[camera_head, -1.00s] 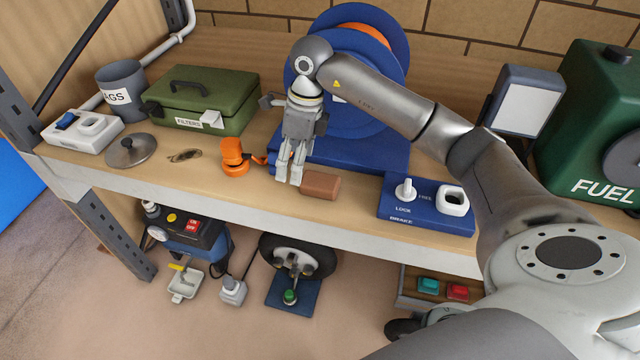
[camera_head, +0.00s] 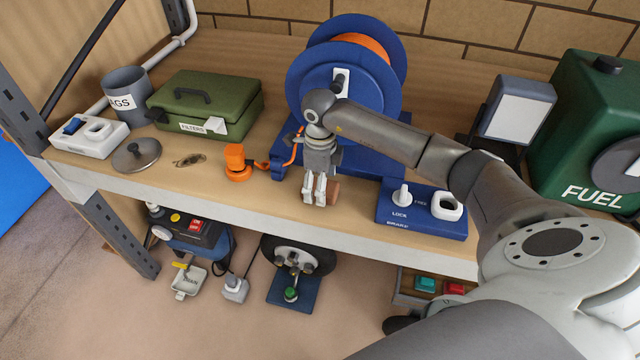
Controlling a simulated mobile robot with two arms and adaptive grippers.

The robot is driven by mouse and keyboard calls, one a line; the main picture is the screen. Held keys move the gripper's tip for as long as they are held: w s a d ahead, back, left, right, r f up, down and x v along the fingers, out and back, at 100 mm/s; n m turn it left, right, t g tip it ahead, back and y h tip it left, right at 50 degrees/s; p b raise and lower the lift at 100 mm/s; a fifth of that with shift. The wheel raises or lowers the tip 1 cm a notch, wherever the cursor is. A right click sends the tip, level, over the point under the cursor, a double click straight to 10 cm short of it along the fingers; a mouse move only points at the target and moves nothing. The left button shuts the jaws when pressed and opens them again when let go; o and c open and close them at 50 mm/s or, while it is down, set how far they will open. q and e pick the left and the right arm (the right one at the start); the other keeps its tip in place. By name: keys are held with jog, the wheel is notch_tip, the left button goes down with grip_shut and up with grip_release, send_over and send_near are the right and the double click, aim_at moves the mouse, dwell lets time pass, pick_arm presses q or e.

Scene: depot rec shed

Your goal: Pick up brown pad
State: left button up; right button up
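The brown pad (camera_head: 334,192) lies on the wooden shelf top near its front edge, left of the blue brake panel (camera_head: 421,222). Only its right end shows; my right gripper (camera_head: 315,196) hides the rest. This gripper points down, its fingertips low at the pad's left part. I cannot tell whether the fingers touch the pad or have closed on it. My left gripper is not in view.
A blue reel (camera_head: 352,90) with orange hose stands behind the gripper. An orange fitting (camera_head: 236,163) is to the left. A green box (camera_head: 206,104), grey lid (camera_head: 136,154) and green fuel can (camera_head: 590,120) also stand on the shelf.

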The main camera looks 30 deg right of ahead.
jog(key=shift+f, duration=0.65)
jog(key=c, duration=1.1)
jog(key=shift+r, duration=0.1)
jog(key=shift+w+r+b, duration=0.1)
jog(key=shift+r+b, duration=0.2)
jog(key=shift+b, duration=0.1)
notch_tip(320, 180, up, 2)
jog(key=shift+b, duration=1.05)
jog(key=s+a+r+b, duration=0.1)
jog(key=s+a+r, duration=0.1)
jog(key=a+r, duration=0.1)
jog(key=s+a+r+b, duration=0.1)
jog(key=s+a+r, duration=0.1)
jog(key=a+r, duration=0.2)
jog(key=s+a+r+b, duration=0.2)
jog(key=a+r, duration=0.1)
jog(key=a, duration=0.3)
jog(key=shift+r, duration=0.15)
